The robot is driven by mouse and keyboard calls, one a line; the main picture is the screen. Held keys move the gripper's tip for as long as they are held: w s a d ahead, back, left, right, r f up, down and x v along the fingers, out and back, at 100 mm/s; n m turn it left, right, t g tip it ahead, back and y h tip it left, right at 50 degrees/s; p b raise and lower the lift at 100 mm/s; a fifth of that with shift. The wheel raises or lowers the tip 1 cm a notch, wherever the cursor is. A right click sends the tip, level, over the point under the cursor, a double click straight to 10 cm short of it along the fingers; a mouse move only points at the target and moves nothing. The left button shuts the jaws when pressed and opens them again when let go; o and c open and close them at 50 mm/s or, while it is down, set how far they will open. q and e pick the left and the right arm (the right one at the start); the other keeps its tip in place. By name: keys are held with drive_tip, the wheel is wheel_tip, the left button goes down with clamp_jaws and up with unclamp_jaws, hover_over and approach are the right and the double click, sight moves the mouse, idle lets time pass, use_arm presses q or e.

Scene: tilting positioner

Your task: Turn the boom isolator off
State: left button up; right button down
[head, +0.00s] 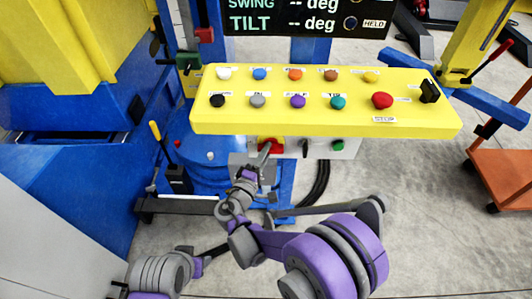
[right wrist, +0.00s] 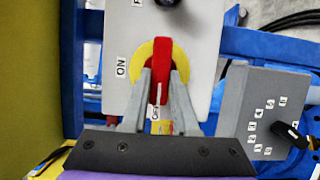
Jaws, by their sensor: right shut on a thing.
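The boom isolator is a red handle (right wrist: 163,58) on a yellow disc (right wrist: 146,54), mounted on a pale grey box (right wrist: 118,30). In the right wrist view the handle lies up-and-down in the picture. An ON label (right wrist: 121,67) is left of the disc; another label (right wrist: 157,114), partly hidden and seemingly OFF, shows between my fingers. My right gripper (right wrist: 163,85) is shut on the red handle, one finger on each side. In the head view my right gripper (head: 264,152) reaches the isolator (head: 272,142) below the yellow panel, covering part of it. My left gripper is not in view.
The yellow button panel (head: 325,122) overhangs the isolator box. A black knob (head: 305,148) and a green button (head: 338,145) sit right of the isolator. A grey box with a black selector knob (right wrist: 290,134) is close on the right in the right wrist view.

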drive_tip(key=c, duration=0.7)
unclamp_jaws()
